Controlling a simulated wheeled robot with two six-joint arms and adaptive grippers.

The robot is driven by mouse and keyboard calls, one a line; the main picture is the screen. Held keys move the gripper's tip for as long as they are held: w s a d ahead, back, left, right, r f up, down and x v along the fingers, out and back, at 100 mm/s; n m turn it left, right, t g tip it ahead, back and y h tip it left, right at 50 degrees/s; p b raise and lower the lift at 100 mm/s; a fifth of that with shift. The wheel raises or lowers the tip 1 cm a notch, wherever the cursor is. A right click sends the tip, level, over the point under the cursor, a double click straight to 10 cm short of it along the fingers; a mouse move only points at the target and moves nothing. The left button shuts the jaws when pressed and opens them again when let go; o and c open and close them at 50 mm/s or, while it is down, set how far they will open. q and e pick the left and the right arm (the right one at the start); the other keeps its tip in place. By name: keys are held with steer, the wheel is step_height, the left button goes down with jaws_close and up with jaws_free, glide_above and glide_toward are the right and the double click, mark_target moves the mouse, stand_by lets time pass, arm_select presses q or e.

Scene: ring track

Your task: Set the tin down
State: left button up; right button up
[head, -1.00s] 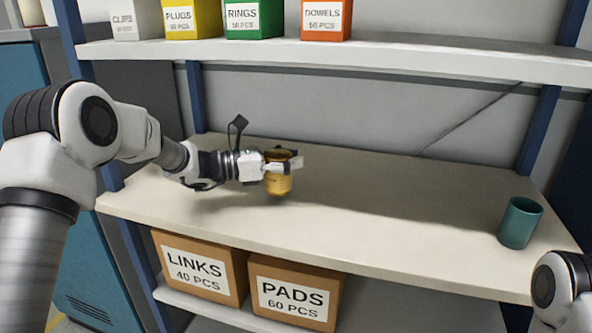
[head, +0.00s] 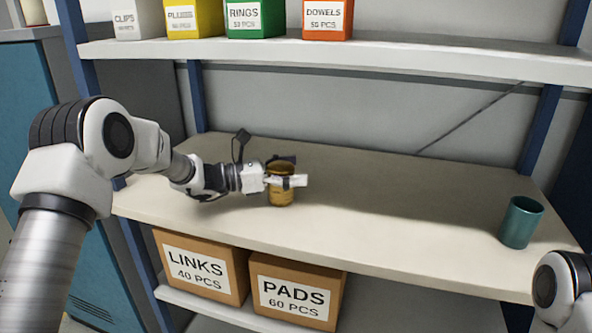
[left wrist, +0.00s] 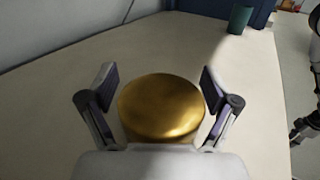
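The tin (head: 281,197) is a small gold-brown cylinder. It stands upright on the cream shelf board (head: 400,215), left of the middle, and its base looks to be on the board. The left wrist view shows its round gold top (left wrist: 160,103). My left gripper (head: 296,169) is around the tin, one finger behind it and one in front. In the left wrist view the fingers (left wrist: 160,85) are spread on both sides, with narrow gaps to the tin. My right gripper is out of view; only part of my right arm shows at bottom right.
A teal cup (head: 520,224) stands at the board's right end. Boxes marked LINKS (head: 200,270) and PADS (head: 296,292) sit on the shelf below. An upper shelf (head: 400,58) holds several small bins. The board between tin and cup is clear.

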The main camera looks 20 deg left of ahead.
arm_select(q)
steer(key=v, duration=1.1)
steer(key=shift+s+a, duration=0.15)
steer(key=shift+a, duration=0.2)
